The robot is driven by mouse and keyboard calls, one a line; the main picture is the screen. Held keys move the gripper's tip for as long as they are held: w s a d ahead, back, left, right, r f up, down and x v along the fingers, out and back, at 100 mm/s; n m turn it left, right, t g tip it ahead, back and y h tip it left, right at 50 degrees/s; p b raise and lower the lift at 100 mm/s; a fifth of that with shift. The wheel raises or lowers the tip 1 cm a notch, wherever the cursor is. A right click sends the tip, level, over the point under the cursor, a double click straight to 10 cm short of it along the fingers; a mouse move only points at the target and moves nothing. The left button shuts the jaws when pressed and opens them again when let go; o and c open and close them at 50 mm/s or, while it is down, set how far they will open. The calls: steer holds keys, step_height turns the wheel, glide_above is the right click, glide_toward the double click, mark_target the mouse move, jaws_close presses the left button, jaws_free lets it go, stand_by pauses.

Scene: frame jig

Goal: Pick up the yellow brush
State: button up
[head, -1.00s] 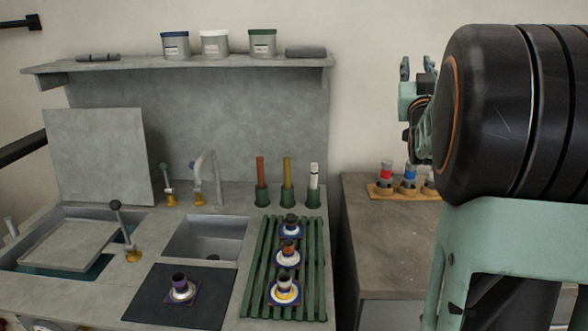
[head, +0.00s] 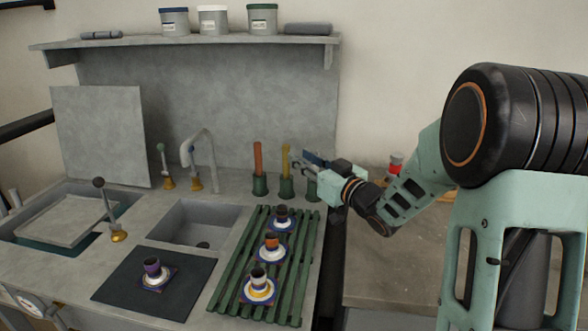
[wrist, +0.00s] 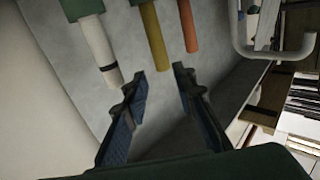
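The yellow brush (head: 285,160) stands upright in a small green holder (head: 286,188) behind the green rack. In the wrist view the yellow brush (wrist: 152,30) appears between the orange and white ones, its end near the gap between my fingertips. My gripper (head: 309,161) is just right of the yellow brush in the head view. In the wrist view my gripper (wrist: 158,74) is open, with nothing held. The fingertips look close to the brush, but I cannot tell the exact depth.
An orange brush (head: 258,158) stands to the left. A white one (wrist: 98,40) stands on the other side, mostly hidden by my gripper in the head view. The slatted green rack (head: 232,262) holds cups on saucers. A faucet (head: 211,150) stands further left.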

mark_target(285, 148)
steer(key=shift+w+a+f, duration=0.15)
steer(key=shift+w+a, duration=0.2)
steer(key=shift+a, duration=0.15)
steer(key=x, duration=0.1)
steer(key=b+x, duration=0.1)
steer(key=x, duration=0.3)
steer(key=shift+w+a+f, duration=0.15)
steer(key=shift+f, duration=0.2)
steer(key=shift+w+a+b, duration=0.25)
steer(key=shift+w+b, duration=0.05)
steer(key=shift+w, duration=0.15)
steer(key=shift+r, duration=0.1)
jaws_close()
